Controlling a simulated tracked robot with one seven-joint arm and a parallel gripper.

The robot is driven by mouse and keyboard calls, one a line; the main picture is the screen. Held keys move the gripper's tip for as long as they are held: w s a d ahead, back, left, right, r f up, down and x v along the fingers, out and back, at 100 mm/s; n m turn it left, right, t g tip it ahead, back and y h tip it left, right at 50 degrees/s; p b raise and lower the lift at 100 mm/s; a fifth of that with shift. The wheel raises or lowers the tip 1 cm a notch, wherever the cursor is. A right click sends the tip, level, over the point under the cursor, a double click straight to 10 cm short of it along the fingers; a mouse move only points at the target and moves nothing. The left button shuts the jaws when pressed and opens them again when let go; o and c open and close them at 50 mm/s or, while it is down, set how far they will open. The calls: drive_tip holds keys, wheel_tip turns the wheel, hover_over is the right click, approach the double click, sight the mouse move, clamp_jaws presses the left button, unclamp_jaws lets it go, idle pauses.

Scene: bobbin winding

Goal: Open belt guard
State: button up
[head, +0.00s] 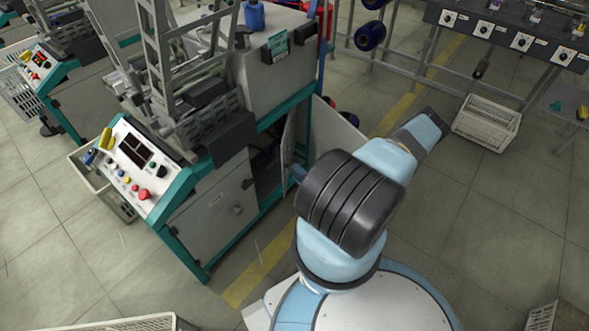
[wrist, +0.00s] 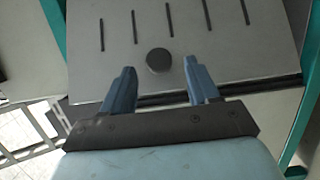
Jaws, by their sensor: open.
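In the wrist view a grey slotted panel (wrist: 215,40), apparently the belt guard, fills the upper middle, between teal frame posts. A dark round knob (wrist: 158,61) sits on its face. My gripper (wrist: 160,70) is open, with one blue finger on each side of the knob; I cannot tell whether they touch it. In the head view my gripper (head: 298,172) is mostly hidden behind my own arm, close to the side of the grey and teal machine (head: 275,85). A grey panel (head: 335,130) stands out at an angle from that side.
The machine's control panel (head: 140,165) is at the left. A white crate (head: 486,122) stands on the floor at the right, under a rack. Open floor lies to the right of my arm. A yellow floor line (head: 250,277) runs beside the machine.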

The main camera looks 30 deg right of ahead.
drive_tip(key=shift+w+a, duration=0.15)
drive_tip(key=shift+w, duration=1.5)
clamp_jaws()
